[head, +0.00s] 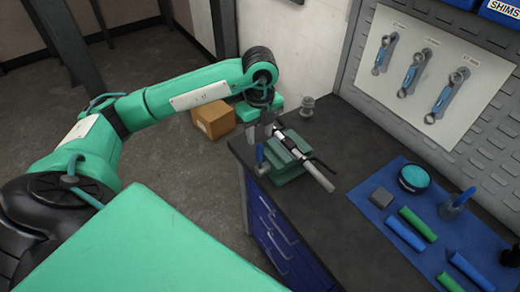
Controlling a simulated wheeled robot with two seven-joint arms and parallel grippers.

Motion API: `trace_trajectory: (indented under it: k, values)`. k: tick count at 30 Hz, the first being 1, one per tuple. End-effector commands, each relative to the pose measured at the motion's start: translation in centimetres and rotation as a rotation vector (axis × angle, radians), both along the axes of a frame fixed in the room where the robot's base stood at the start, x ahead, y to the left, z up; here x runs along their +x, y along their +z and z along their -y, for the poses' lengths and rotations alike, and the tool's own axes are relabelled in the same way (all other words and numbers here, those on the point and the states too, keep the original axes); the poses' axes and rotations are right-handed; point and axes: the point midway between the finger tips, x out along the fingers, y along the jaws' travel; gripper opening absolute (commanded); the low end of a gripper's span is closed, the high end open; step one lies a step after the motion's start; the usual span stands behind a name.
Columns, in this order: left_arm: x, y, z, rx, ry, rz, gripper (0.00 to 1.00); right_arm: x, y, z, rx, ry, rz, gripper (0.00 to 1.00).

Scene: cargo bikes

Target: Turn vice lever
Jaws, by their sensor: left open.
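The green vice (287,170) stands at the near-left corner of the dark workbench. A silver tube with black parts (318,177) lies across its top. A blue handle (260,153), seemingly the vice lever, stands upright at the vice's left end. My left gripper (262,133) points down right above and beside this handle, and its jaws are open. The fingers partly hide the left end of the vice. I cannot tell whether they touch the handle. My right gripper is out of view.
A blue mat (373,209) with green and blue grips and a round teal tin (414,178) lies to the right on the bench. Wrenches hang on a panel (427,75) behind. A small metal part (307,106) stands behind the vice. A cardboard box (213,118) is on the floor.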

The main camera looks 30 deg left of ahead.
Motion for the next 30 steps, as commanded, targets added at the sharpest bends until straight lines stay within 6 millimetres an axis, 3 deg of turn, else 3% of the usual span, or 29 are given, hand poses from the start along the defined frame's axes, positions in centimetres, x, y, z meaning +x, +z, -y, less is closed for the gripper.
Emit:
trace_trajectory:
  k: [6, 12, 25, 30]
  values:
    - [-0.1, -4.5, 0.0, -0.002, 0.000, -0.004, 0.41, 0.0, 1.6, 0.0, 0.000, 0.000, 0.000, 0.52]
    - [0.0, -7.4, 0.1, -0.002, -0.002, -0.002, 0.41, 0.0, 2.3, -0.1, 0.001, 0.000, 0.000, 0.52]
    - [0.0, -8.6, 0.1, -0.002, -0.002, 0.001, 0.41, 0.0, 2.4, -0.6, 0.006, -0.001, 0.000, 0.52]
    - [0.0, -8.6, 0.1, -0.002, -0.002, 0.001, 0.10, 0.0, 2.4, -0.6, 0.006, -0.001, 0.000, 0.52]
